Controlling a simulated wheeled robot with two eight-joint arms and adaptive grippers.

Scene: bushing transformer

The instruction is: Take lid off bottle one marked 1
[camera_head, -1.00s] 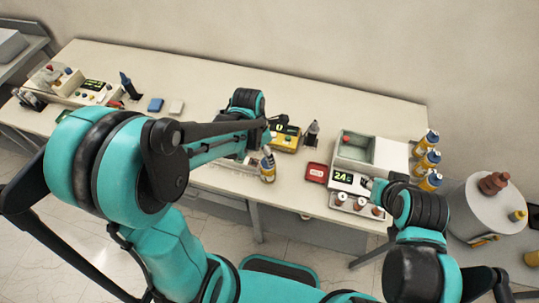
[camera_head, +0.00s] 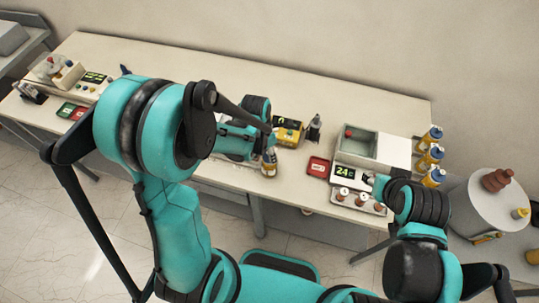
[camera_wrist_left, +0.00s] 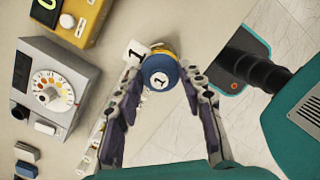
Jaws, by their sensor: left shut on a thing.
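The bottle (camera_head: 269,168) stands near the table's front edge, in the middle of the head view. In the left wrist view its round blue lid (camera_wrist_left: 160,73) bears a "1", with a bit of yellow behind it. My left gripper (camera_wrist_left: 158,84) has its two fingers closed on either side of the blue lid. I cannot tell whether the lid is still joined to the bottle. My left arm partly hides this spot in the head view. My right gripper (camera_head: 371,183) is by the bottle rack at the right; its fingers are too small and hidden to read.
A white card marked "1" (camera_wrist_left: 135,51) lies beside the lid. A grey dial box (camera_wrist_left: 50,85) and a yellow meter (camera_head: 288,131) stand close by. A rack of small bottles (camera_head: 358,200), a red tray (camera_head: 318,167) and several blue-capped bottles (camera_head: 430,155) are at the right.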

